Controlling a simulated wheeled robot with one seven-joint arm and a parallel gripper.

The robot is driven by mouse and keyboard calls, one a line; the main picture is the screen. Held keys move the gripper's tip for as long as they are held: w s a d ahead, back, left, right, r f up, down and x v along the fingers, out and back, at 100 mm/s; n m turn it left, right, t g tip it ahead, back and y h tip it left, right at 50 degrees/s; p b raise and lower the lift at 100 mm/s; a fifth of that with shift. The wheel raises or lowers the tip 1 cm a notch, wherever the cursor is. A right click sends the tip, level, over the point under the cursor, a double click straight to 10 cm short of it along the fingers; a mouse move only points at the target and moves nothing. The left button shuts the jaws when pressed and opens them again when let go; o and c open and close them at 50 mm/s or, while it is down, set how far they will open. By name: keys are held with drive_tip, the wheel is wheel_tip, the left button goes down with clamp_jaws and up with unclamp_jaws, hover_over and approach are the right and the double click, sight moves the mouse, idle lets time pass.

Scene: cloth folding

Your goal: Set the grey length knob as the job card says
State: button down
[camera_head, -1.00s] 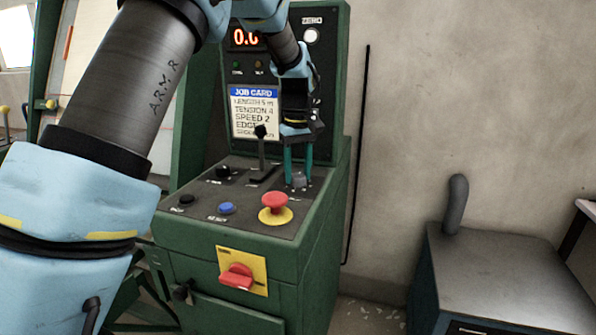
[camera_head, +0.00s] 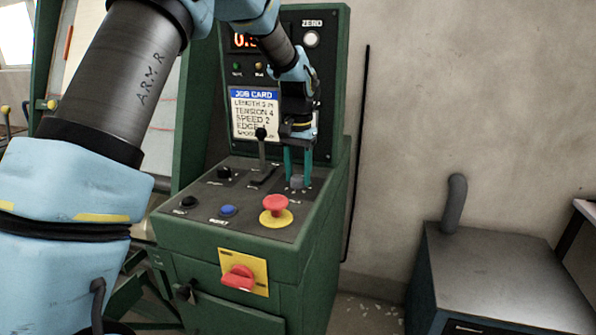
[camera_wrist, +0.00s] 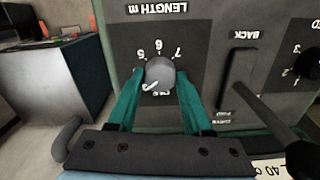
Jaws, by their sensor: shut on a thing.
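The grey length knob (camera_wrist: 160,72) sits on the dark console panel under a "LENGTH m" label. My gripper (camera_wrist: 159,82) is shut on it, with a teal finger on each side. The knob's white pointer faces lower left, below the 5; the mark there is unclear. In the head view the knob (camera_head: 297,182) is low between my fingertips at the panel's right rear. The job card (camera_head: 252,115) appears to read length 5 m, tension 4, speed 2; its lower lines are partly hidden.
A black lever (camera_head: 262,150) stands left of my gripper. A red mushroom button (camera_head: 275,205) is in front of the knob, with a blue button (camera_head: 228,210) to its left. A red display (camera_head: 245,41) is partly covered by my arm. A grey-topped cabinet (camera_head: 500,265) stands right.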

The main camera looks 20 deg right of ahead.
drive_tip(key=m+p, duration=0.1)
drive_tip(key=m, duration=0.3)
drive_tip(key=shift+r+m, duration=0.1)
drive_tip(key=shift+m, duration=0.2)
drive_tip(key=m+p, duration=0.1)
drive_tip(key=m, duration=0.2)
drive_tip(key=shift+m, duration=0.3)
drive_tip(key=m+p, duration=0.1)
drive_tip(key=m, duration=0.3)
drive_tip(key=shift+p, duration=0.4)
drive_tip(key=shift+m+p, duration=0.65)
drive_tip(key=shift+m, duration=1.25)
drive_tip(key=shift+c, duration=1.6)
unclamp_jaws()
